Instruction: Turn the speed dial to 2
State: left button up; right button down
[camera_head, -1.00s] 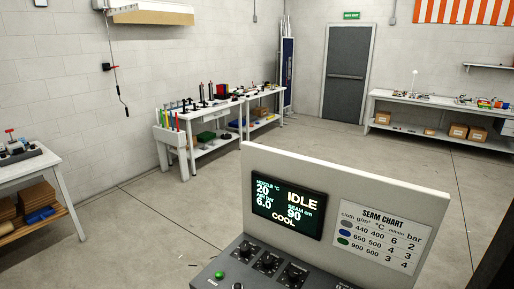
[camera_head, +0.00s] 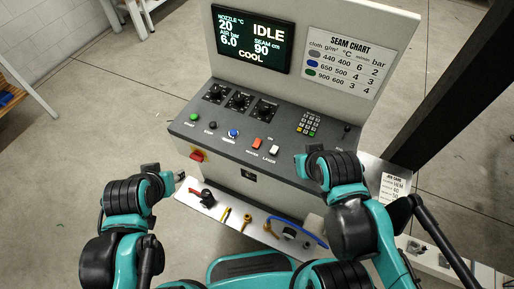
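Three black dials sit in a row on the grey console: a left dial (camera_head: 215,93), a middle dial (camera_head: 238,101) and a right dial (camera_head: 265,110). Their labels and pointer settings are too small to read, so I cannot tell which is the speed dial. The screen (camera_head: 252,40) reads IDLE, COOL, nozzle 20, air 6.0 and seam 90. My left gripper (camera_head: 180,177) is at the console's front left, below the dials and apart from them. My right gripper (camera_head: 301,166) is near the console's front right edge. Neither visibly holds anything; their finger openings are unclear.
The console face (camera_head: 215,130) also carries a green button (camera_head: 194,118), a blue button (camera_head: 233,133), red (camera_head: 254,143) and white (camera_head: 272,150) switches and a keypad (camera_head: 308,124). A seam chart (camera_head: 346,62) stands behind. A tool tray (camera_head: 232,229) lies in front; a dark post (camera_head: 455,85) rises right.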

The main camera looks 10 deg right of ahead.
aim_at(239, 100)
jog(key=i+j+z, duration=0.2)
jog(key=z, duration=0.2)
jog(key=i+j+z, duration=0.1)
jog(key=j+z, duration=0.65)
jog(key=i+j, duration=0.05)
jog(key=j, duration=0.05)
